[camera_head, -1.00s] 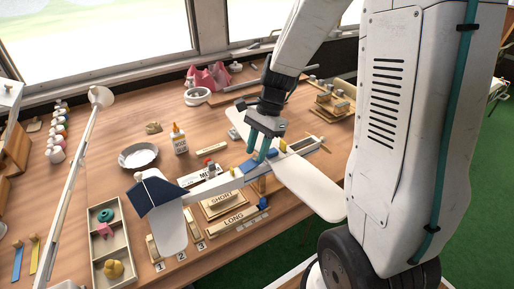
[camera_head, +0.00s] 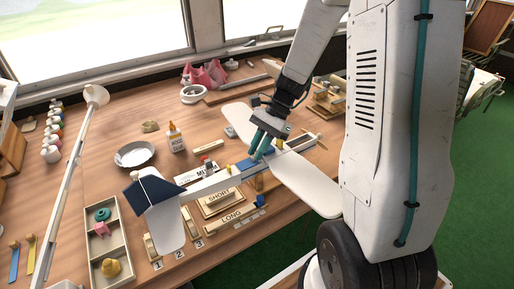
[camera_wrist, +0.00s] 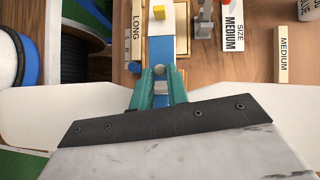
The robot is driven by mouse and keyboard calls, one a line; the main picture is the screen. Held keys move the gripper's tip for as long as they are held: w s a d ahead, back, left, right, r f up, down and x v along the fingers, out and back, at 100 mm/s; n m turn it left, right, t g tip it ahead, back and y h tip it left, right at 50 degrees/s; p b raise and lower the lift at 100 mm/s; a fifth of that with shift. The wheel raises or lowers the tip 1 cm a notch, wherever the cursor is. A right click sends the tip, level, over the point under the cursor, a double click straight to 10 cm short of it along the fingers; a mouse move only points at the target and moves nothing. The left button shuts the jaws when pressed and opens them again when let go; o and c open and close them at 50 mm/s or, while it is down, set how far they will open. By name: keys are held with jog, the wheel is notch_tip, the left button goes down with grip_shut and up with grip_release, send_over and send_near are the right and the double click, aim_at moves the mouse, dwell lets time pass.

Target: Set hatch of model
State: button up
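The model plane (camera_head: 212,184) lies across the table, with white wings (camera_head: 305,187) and a dark blue tail (camera_head: 155,190). A blue panel (camera_head: 247,168) is on its body; a blue strip of the body (camera_wrist: 160,50) also shows in the wrist view. A yellow knob (camera_wrist: 158,12) stands on the pale part beyond. My gripper (camera_head: 259,152) is low over the body by the wings. In the wrist view its teal fingers (camera_wrist: 160,76) stand close together with a small pale piece between them. I cannot tell whether they grip it; the fingers hide the hatch area.
Wooden pieces marked SHORT (camera_head: 219,197) and LONG (camera_head: 232,216) lie beside the body. A glue bottle (camera_head: 175,137), a metal dish (camera_head: 134,154) and a divided tray (camera_head: 121,240) stand to the left. A lamp arm (camera_head: 72,170) rises at the left.

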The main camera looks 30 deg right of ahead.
jog(key=shift+o, duration=1.4)
jog(key=v, duration=0.7)
jog(key=shift+d+r, duration=0.25)
jog(key=shift+r, duration=0.1)
